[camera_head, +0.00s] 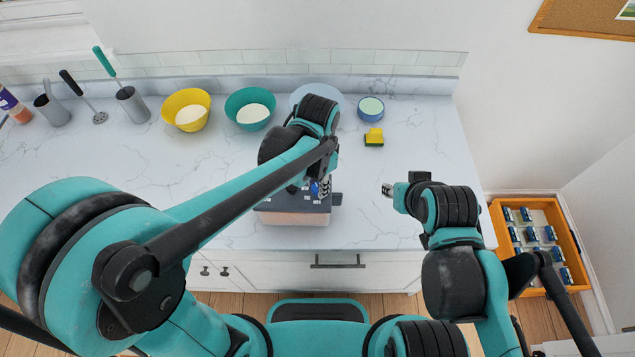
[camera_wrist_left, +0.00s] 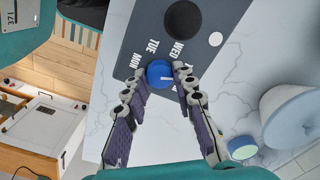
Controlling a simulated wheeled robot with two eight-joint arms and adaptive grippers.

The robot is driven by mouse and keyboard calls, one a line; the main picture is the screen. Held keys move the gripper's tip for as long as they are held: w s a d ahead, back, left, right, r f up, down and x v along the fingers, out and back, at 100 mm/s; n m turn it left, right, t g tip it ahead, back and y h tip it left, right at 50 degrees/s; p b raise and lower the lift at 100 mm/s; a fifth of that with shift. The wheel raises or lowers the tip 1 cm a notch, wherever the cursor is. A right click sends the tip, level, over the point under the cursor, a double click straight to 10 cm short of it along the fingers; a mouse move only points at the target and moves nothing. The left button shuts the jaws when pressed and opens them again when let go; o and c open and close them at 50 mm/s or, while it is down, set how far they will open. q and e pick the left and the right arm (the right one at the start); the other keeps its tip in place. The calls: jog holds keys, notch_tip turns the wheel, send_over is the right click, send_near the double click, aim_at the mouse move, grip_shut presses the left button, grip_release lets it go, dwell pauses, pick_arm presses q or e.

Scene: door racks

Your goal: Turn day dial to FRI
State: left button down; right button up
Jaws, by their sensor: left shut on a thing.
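The blue day dial (camera_wrist_left: 158,70) sits on a dark grey panel (camera_wrist_left: 140,25) with white day labels. MON, TUE and WED are readable around it; another label at its right is partly covered by a finger, and FRI cannot be read. A white mark on the dial points right. My left gripper (camera_wrist_left: 162,80) has its fingers on both sides of the dial, shut on it. In the head view, the panel tops a box (camera_head: 295,217) near the counter's front edge, under my left gripper (camera_head: 320,187). My right gripper (camera_head: 387,190) is apart, over the counter at right; its jaws are too small to judge.
Utensil cups (camera_head: 131,108) are at far left. An orange crate (camera_head: 500,236) is on the floor at right.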

pick_arm(q)
jog(key=m, duration=0.4)
jog(key=shift+m, duration=2.2)
jog(key=c, duration=1.2)
grip_release()
jog(key=shift+r, duration=0.1)
notch_tip(320, 180, up, 12)
jog(key=shift+f, duration=0.1)
jog(key=shift+f, duration=0.1)
